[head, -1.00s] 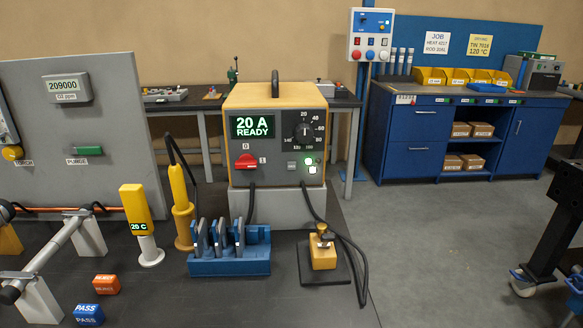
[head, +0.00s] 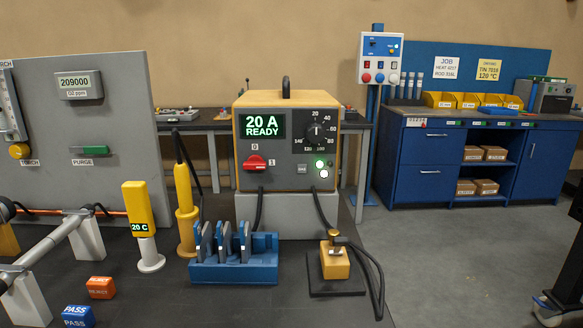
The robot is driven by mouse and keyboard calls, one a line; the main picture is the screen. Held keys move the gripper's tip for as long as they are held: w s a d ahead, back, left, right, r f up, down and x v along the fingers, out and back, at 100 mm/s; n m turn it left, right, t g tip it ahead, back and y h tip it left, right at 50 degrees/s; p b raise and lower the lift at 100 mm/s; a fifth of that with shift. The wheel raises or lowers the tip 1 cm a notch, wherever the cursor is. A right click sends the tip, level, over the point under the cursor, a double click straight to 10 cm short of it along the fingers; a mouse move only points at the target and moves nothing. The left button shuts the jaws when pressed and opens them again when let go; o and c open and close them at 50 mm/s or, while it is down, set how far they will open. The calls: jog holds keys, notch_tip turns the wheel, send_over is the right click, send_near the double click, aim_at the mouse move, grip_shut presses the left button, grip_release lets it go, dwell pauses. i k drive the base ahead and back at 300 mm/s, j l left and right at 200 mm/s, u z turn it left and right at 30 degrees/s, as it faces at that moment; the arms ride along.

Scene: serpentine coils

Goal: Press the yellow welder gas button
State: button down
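The yellow welder (head: 287,99) stands upright on a grey block (head: 270,210) at the middle of the head view. Its green display reads 20 A READY. Its front panel carries a red switch (head: 255,162) marked 0 and 1, a black dial (head: 316,131), a small grey rectangular button (head: 302,169), a green light (head: 319,164) and a white round button or lamp (head: 324,174) below it. Any small lettering beside these is too small to read, so I cannot tell which is the gas button. My gripper is not in view.
A blue rack (head: 235,270) and a small yellow block on a dark plate (head: 336,288) stand before the welder. A yellow torch-like tool (head: 186,205) stands to its left. A grey panel (head: 110,115) is at left. Open floor (head: 460,250) lies to the right.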

aim_at(301, 169)
jog(key=l+z, duration=0.5)
jog(key=i+l+z, duration=0.1)
jog(key=l+z, duration=0.15)
jog(key=i+l+z, duration=0.2)
jog(key=l, duration=0.25)
jog(key=i, duration=0.1)
jog(key=j, duration=0.3)
jog(key=i+j, duration=0.1)
jog(key=j, duration=0.2)
